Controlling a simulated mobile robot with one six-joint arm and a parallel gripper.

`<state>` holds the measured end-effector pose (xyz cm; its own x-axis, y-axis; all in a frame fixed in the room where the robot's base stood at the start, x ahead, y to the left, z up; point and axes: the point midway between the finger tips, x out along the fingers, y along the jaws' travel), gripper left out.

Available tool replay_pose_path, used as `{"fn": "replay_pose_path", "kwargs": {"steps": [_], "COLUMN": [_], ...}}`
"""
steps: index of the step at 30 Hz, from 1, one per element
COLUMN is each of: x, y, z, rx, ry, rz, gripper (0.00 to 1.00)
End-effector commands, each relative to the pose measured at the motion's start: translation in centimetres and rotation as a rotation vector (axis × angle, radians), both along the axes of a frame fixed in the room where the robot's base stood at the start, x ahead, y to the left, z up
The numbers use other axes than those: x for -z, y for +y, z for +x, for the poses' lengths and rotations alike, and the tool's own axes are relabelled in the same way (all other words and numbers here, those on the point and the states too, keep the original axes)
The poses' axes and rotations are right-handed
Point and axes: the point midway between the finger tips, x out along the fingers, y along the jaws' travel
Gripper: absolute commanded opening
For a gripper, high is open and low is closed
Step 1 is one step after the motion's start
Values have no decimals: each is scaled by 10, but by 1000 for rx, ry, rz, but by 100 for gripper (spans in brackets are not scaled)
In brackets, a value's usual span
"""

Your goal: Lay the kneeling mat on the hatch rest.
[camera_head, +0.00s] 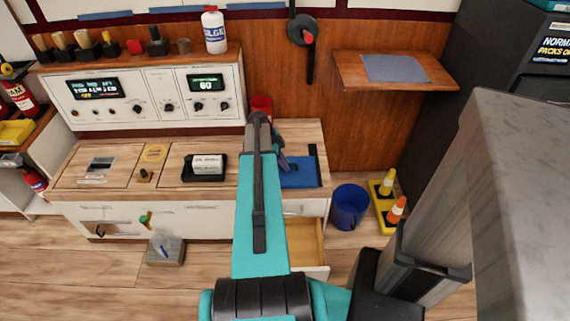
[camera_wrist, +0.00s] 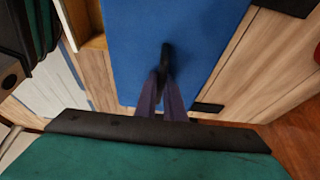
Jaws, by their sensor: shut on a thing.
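The kneeling mat looks to be the flat blue pad (camera_head: 300,174) at the right end of the wooden counter. In the wrist view the blue pad (camera_wrist: 135,60) fills the upper middle, with a dark grip piece standing on it. My gripper (camera_wrist: 166,75) is shut on that dark piece. In the head view my gripper (camera_head: 283,163) is partly hidden by my teal arm, at the pad's left side. I cannot tell whether the pad touches the counter. A wooden wall shelf (camera_head: 428,82) with a grey-blue patch, possibly the hatch rest, is at the upper right.
An open drawer (camera_head: 313,247) sits below the counter. A blue bucket (camera_head: 349,208) and a yellow tray with cones (camera_head: 384,214) stand on the floor to the right. A red can (camera_head: 262,104) is behind my arm. A grey column (camera_head: 500,170) stands at right.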

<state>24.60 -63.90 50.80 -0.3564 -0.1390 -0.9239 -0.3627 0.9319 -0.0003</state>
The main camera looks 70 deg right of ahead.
Motion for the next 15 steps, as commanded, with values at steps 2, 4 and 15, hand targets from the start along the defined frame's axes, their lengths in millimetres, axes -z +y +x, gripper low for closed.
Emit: {"fn": "replay_pose_path", "kwargs": {"steps": [2, 4, 15], "x": [2, 2, 1], "y": [0, 0, 0], "z": [0, 0, 0], "rx": [0, 0, 0], "ry": [0, 0, 0], "rz": [0, 0, 0], "gripper": [0, 19, 28]}}
